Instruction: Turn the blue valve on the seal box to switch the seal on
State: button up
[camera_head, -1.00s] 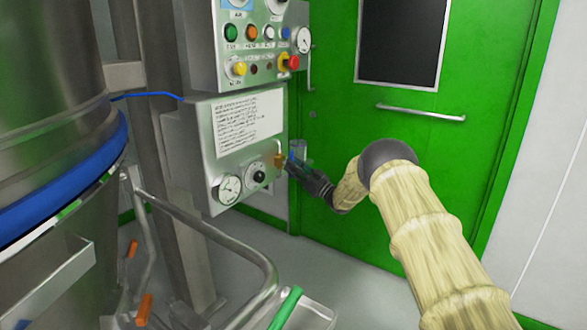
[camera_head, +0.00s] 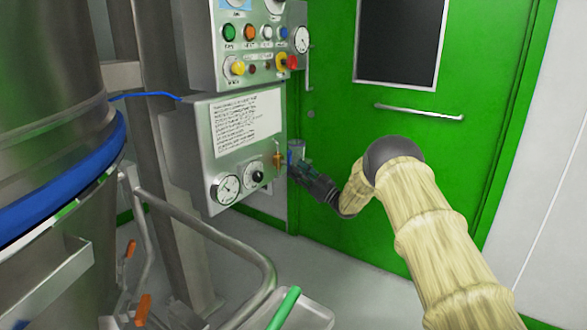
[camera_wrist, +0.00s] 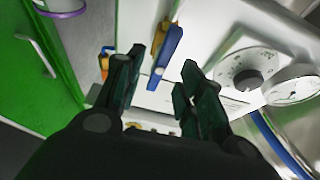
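The seal box (camera_head: 203,188) is a grey metal box with a printed sheet, a knob and a gauge on its front. In the wrist view the blue valve (camera_wrist: 168,52) is a slim blue lever by a brass fitting (camera_wrist: 160,36). In the head view the brass fitting (camera_head: 278,159) is at the box's right edge, and the lever is too small to make out clearly. My gripper (camera_wrist: 162,72) is open, with the blue lever showing in the gap between its fingertips; I cannot tell whether they touch. The gripper (camera_head: 297,166) also shows just right of the box.
A black knob (camera_head: 254,176) and a round gauge (camera_head: 226,188) sit left of the valve. A button panel (camera_head: 240,45) is above. A green door (camera_head: 375,160) stands behind my arm. A bent metal rail (camera_head: 215,235) and a large steel vessel (camera_head: 55,80) are at left.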

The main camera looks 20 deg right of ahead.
jog(key=v, duration=0.9)
